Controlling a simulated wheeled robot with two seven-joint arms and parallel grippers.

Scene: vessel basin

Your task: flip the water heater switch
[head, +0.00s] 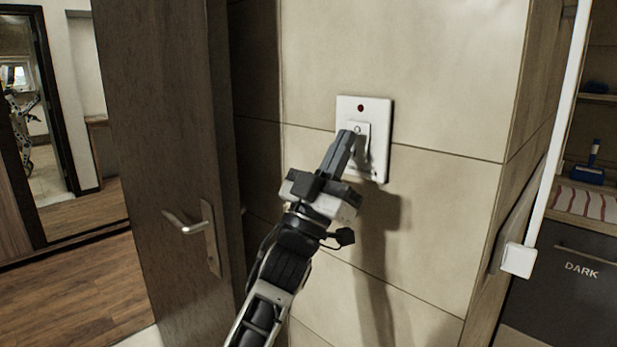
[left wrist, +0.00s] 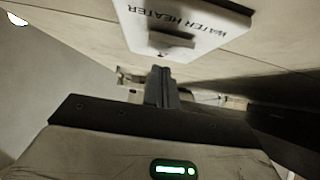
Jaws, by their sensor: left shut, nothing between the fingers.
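The water heater switch is a white wall plate (head: 374,108) with a dark red dot near its top and a white rocker (head: 362,138) in its middle. In the left wrist view the plate (left wrist: 200,22) reads "WATER HEATER" upside down, with the rocker (left wrist: 172,40) at its lower edge. My left gripper (head: 346,137) is shut and empty, its tips in front of the rocker and overlapping its left part. In the left wrist view the shut fingers (left wrist: 161,72) point just below the rocker. I cannot tell whether they touch it. My right gripper is not in view.
The switch is on a beige tiled wall (head: 430,200). A dark wooden door (head: 165,120) with a metal handle (head: 185,222) stands to the left of my arm. At right are a white vertical pole (head: 556,130) and a dark drawer (head: 570,300) marked "DARK".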

